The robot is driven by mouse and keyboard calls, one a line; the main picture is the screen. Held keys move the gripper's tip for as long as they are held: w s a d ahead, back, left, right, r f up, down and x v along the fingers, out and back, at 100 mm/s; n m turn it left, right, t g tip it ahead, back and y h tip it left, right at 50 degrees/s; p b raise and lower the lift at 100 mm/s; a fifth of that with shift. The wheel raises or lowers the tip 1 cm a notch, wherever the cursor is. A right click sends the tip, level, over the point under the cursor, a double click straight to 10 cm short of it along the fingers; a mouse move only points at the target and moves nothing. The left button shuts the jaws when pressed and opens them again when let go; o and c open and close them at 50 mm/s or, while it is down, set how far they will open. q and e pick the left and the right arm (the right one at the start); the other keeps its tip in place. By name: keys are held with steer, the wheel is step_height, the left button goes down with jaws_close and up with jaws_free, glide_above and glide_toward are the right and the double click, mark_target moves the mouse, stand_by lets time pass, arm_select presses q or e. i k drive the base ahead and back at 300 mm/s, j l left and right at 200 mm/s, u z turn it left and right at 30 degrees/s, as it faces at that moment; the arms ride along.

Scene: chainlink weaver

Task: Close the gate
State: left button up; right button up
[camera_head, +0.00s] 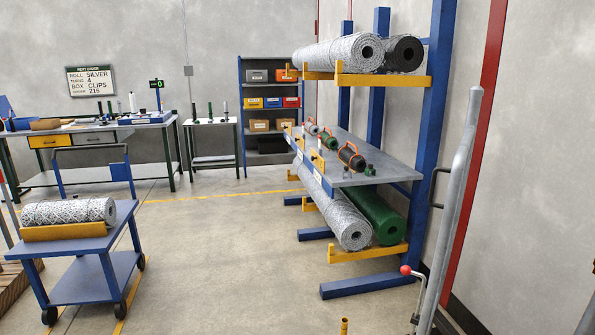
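The gate (458,205) appears to be the galvanized grey tube frame at the right, seen nearly edge-on, standing upright and leaning a little to the right at its top. A dark pull handle (437,187) is on its side. A lever with a red ball knob (405,270) sits low on its left side. The gate's mesh and its hinges cannot be made out, and its bottom is near the lower picture edge. Neither of my grippers is in view.
A blue rack (436,130) with mesh rolls stands left of the gate. A blue cart (95,245) carrying a roll stands at left. A short yellow post (344,326) shows at the bottom edge. Floor between cart and rack is clear. A red upright (477,150) lines the right wall.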

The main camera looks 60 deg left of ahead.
mark_target(459, 172)
steer(key=u, duration=1.55)
steer(key=i+l, duration=0.1)
steer(key=l, duration=0.25)
steer(key=i+l, duration=0.15)
steer(key=l, duration=0.2)
steer(key=i+l+z, duration=0.1)
steer(key=l, duration=0.2)
steer(key=i+l, duration=0.15)
steer(key=l, duration=0.2)
